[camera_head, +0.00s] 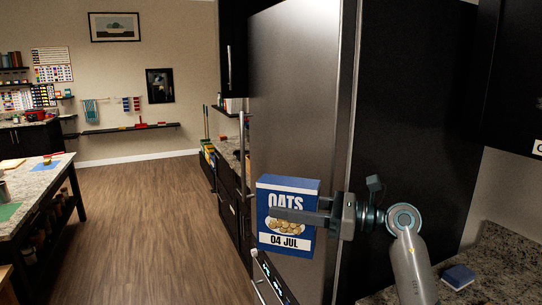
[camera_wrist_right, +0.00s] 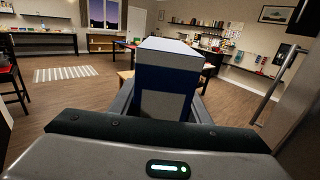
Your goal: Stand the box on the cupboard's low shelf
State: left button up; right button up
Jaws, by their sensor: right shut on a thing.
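The box is a blue and white oats box (camera_head: 288,240), marked "OATS" and "04 JUL", with a picture of a bowl on its front. It is upright in the head view, held in the air in front of the tall dark steel-edged cabinet. My right gripper (camera_head: 290,216) reaches in from the right and is shut on it, one finger across its front. In the right wrist view the box (camera_wrist_right: 165,75) stands up between the fingers, its top white. My left gripper is not in view. I cannot make out the cupboard's low shelf.
A granite counter (camera_head: 500,262) with a small blue item (camera_head: 458,277) is at the lower right. A table (camera_head: 40,182) stands at the left. The wooden floor (camera_head: 150,220) between is clear. A vertical handle (camera_head: 242,150) is just left of the tall cabinet.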

jog(key=s+d+f+m+t, duration=0.1)
jog(key=s+d+f, duration=0.3)
jog(key=s+f, duration=0.2)
jog(key=s+d+f+m+t+h, duration=0.1)
jog(key=s+d+f, duration=0.3)
jog(key=f, duration=0.5)
jog(key=s+d+f+m+t+h, duration=0.1)
jog(key=s+d+f+t, duration=0.1)
jog(key=s+d+f, duration=0.3)
jog(key=s+f, duration=0.2)
jog(key=s, duration=0.1)
jog(key=shift+s+f, duration=0.25)
jog(key=shift+s, duration=0.05)
jog(key=shift+w+a, duration=0.1)
